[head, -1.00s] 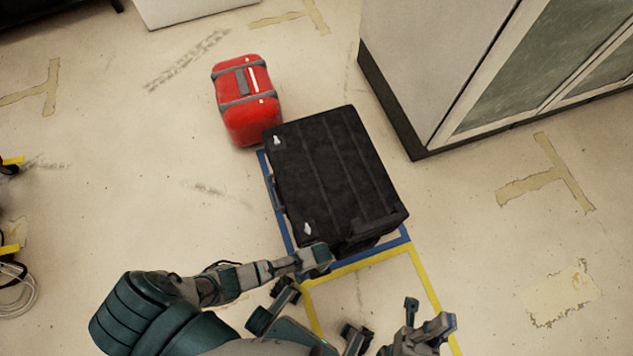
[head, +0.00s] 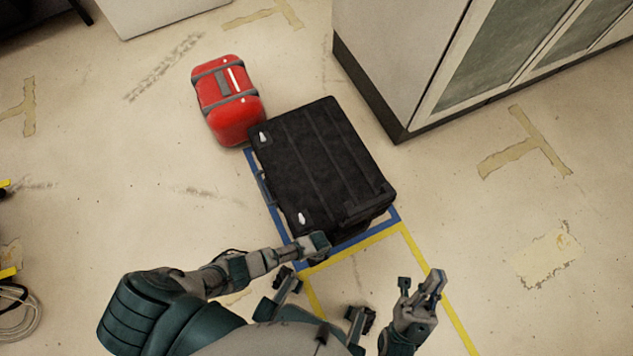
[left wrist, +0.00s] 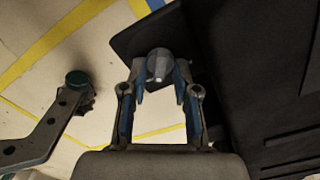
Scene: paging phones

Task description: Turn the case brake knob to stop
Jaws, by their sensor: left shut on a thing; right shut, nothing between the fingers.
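The black case (head: 320,155) lies on the floor, and its dark side also fills the right of the left wrist view (left wrist: 265,80). The grey round brake knob (left wrist: 158,64) with a pale mark shows in the left wrist view, on a dark part of the case. My left gripper (left wrist: 160,75) is shut on the knob, one finger on each side. In the head view my left gripper (head: 318,246) is at the case's near edge and the knob is hidden there. My right gripper (head: 422,284) is shut and empty, apart from the case at the lower right.
A red case (head: 228,100) stands against the black case's far left corner. A cabinet (head: 400,60) stands at the upper right. Blue tape (head: 268,195) and yellow tape (head: 440,290) mark the floor. A coiled cable (head: 18,312) lies at the far left. Floor to the right is clear.

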